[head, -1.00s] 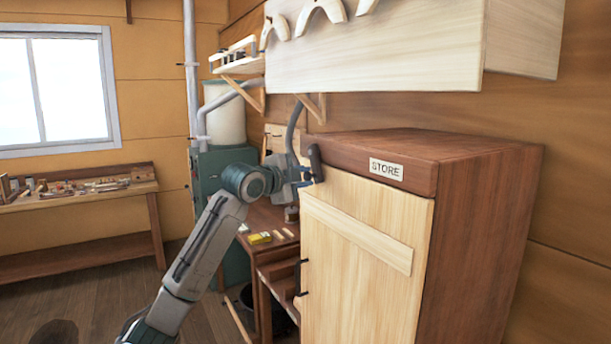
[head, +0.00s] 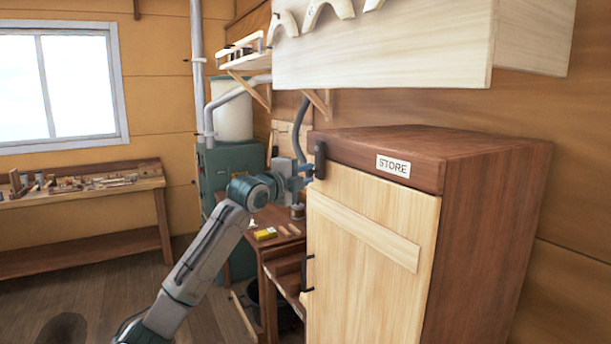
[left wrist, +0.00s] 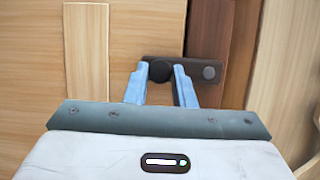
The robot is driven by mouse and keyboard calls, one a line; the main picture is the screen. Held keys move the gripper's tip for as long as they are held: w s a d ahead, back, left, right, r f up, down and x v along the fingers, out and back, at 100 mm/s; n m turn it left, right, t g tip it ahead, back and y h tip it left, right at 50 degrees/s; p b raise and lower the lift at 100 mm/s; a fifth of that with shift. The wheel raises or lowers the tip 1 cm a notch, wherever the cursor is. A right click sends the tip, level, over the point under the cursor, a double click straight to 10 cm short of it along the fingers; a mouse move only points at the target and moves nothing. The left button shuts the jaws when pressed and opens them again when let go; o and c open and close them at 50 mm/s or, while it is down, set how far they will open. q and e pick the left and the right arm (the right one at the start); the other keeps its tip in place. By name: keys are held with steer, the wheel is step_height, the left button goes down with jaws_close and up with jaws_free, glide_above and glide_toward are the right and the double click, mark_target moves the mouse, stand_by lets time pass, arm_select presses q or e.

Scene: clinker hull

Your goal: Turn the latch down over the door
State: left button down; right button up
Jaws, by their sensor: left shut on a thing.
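The small dark latch (head: 320,160) is at the upper left front corner of the store cabinet, upright, spanning from the dark top rail onto the pale door (head: 365,250). In the left wrist view the latch (left wrist: 184,71) is a dark bar with a round knob at one end, over the door, and a disc at the other, on the dark rail (left wrist: 211,45). My left gripper (head: 309,177) is at the latch's lower end. In the left wrist view its blue fingers (left wrist: 160,76) are shut on the knob. The right gripper is not in view.
A pale wooden box (head: 385,50) hangs above the cabinet. A dark door handle (head: 306,273) is lower on the door's left edge. A workbench (head: 285,240) with small items stands behind my left arm. The floor at left is open.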

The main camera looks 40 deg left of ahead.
arm_select(q)
steer(key=c, duration=1.3)
jaws_free()
steer(key=shift+o, duration=0.2)
steer(key=shift+s+f, duration=0.1)
steer(key=shift+s+a+b, duration=0.1)
steer(key=shift+s+b, duration=0.2)
steer(key=shift+b, duration=0.1)
steer(key=s+b, duration=0.7)
steer(key=s, duration=0.3)
